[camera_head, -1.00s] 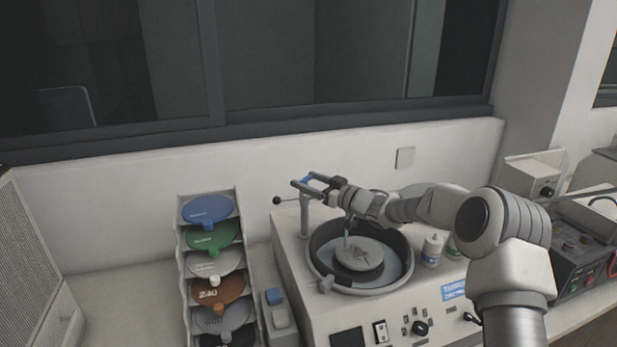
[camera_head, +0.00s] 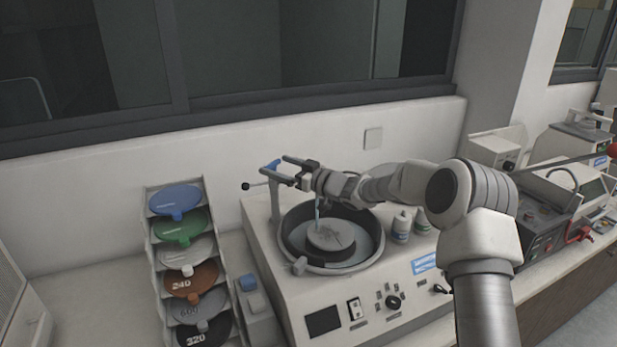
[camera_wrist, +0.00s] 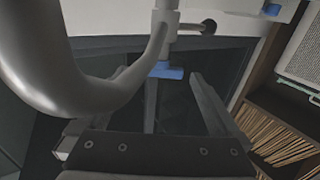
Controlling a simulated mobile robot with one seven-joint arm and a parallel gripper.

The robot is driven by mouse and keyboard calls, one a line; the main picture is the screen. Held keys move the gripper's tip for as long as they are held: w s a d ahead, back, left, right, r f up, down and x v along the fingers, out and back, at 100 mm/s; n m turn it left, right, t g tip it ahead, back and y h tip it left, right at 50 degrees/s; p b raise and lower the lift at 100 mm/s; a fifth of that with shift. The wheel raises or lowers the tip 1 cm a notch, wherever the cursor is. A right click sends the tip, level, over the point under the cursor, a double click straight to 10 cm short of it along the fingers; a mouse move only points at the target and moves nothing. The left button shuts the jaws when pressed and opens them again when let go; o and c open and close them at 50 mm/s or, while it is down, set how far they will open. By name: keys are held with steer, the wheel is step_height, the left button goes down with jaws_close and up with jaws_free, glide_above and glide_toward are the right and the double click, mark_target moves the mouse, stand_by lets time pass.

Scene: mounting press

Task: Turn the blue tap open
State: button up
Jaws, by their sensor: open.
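The blue tap (camera_head: 271,166) sits at the top of a pale upright post on the machine's back left. My gripper (camera_head: 275,165) reaches it from the right, with its two fingers pointing left at the tap's height. In the wrist view, the blue tap handle (camera_wrist: 167,72) shows near and between the fingertips of my open gripper (camera_wrist: 173,82). Clear gaps show beside the handle, and I cannot tell whether either finger touches it. My fingers hide part of the tap in the head view.
The post stands behind a round bowl (camera_head: 372,257) with a grey disc (camera_head: 331,237) inside. A black-knobbed lever (camera_head: 245,186) sticks out left of the post. A rack of coloured discs (camera_head: 176,199) stands left.

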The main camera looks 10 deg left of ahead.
steer(key=b+v, duration=0.2)
steer(key=v, duration=1.4)
steer(key=shift+b, duration=0.4)
steer(key=shift+c, duration=0.3)
